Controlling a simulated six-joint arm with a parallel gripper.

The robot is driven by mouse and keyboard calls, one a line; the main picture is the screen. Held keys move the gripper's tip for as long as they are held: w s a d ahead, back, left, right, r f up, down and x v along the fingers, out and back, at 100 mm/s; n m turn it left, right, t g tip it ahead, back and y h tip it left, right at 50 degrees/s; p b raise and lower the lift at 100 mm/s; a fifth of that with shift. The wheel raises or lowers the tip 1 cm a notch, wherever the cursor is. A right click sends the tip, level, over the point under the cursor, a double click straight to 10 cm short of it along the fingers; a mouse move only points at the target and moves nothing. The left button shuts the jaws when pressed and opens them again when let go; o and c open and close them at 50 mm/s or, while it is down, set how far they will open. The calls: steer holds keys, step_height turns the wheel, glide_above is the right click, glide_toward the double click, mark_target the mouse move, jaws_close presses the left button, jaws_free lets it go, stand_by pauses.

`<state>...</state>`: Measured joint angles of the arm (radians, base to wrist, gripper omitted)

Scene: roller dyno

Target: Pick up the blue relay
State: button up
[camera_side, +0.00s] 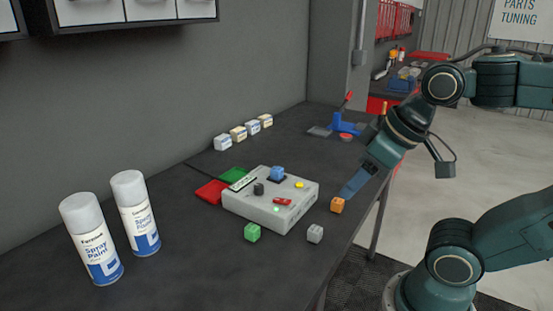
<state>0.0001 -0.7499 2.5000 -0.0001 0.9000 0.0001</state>
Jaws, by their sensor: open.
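The blue relay (277,173) is a small blue cube sitting on a dark square patch on top of the light grey control box (250,205). My gripper (349,192) points down and left, to the right of the box and apart from the blue relay. Its tip appears just above or behind an orange cube (337,205) near the table's right edge. The gripper is open, and nothing shows held in it. The gap between its fingers is hard to make out from this side.
A green cube (252,232) and a grey cube (315,233) lie in front of the box. Red (211,191) and green (233,174) pads lie at its left. Two spray cans (92,240) stand at front left. Several small boxes (238,133) line the wall. A blue device (345,125) stands behind.

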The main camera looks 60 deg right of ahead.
steer(key=shift+w+r, duration=0.1)
steer(key=w+d+r+m+g, duration=0.1)
steer(key=w+d+r+m, duration=0.1)
steer(key=w+r+m, duration=0.3)
steer(key=w+d+m+g, duration=0.2)
steer(key=w+d+m, duration=0.15)
steer(key=w, duration=0.45)
steer(key=m+g, duration=0.3)
steer(key=m, duration=0.7)
glide_above(278, 168)
step_height(278, 168, down, 4)
steer(key=shift+s+a+n, duration=0.1)
steer(key=shift+n, duration=0.15)
steer(key=shift+f, duration=0.1)
steer(key=shift+f, duration=4.3)
steer(key=shift+f, duration=0.1)
